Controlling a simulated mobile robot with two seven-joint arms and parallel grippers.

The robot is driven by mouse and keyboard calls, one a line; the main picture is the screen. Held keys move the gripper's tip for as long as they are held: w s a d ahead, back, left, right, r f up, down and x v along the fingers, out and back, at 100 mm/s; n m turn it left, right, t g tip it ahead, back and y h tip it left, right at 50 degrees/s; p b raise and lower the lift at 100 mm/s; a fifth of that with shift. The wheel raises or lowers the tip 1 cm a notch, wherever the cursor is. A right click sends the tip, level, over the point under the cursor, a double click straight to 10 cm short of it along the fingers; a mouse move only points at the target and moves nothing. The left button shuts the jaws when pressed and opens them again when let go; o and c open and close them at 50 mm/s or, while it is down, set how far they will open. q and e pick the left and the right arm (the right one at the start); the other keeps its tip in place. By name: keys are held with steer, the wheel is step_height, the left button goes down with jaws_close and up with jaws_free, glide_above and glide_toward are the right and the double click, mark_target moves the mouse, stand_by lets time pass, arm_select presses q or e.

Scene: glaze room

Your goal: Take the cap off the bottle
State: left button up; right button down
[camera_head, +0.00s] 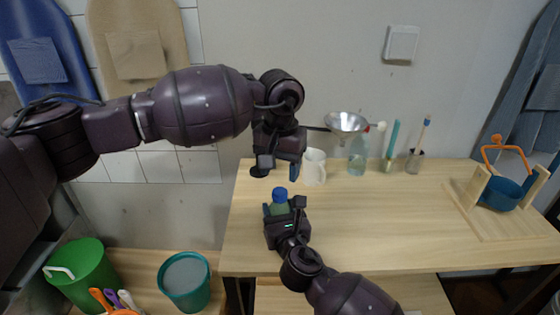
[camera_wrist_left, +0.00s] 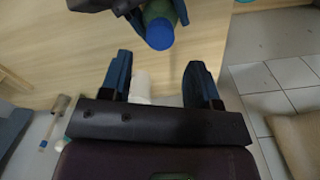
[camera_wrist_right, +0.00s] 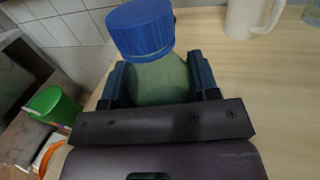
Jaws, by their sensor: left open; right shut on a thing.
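A green bottle (camera_wrist_right: 160,80) with a ribbed blue cap (camera_wrist_right: 140,27) stands between the fingers of my right gripper (camera_wrist_right: 160,85), which is shut on its body. In the head view the blue cap (camera_head: 280,194) shows above my right gripper (camera_head: 284,212), near the table's left front part. My left gripper (camera_head: 277,172) is open and empty above the cap, apart from it. In the left wrist view the blue cap (camera_wrist_left: 160,33) lies beyond the open fingertips of my left gripper (camera_wrist_left: 161,75). The cap is on the bottle. The bottle's lower part is hidden by my right gripper.
On the wooden table (camera_head: 400,225), a white mug (camera_head: 314,167) stands behind the grippers. A blue pot with an orange handle (camera_head: 502,190) is at right. Buckets (camera_head: 185,280) stand lower left.

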mark_target(280, 191)
arm_select(q)
steer(key=shift+f, duration=2.85)
steer(key=shift+c, duration=0.3)
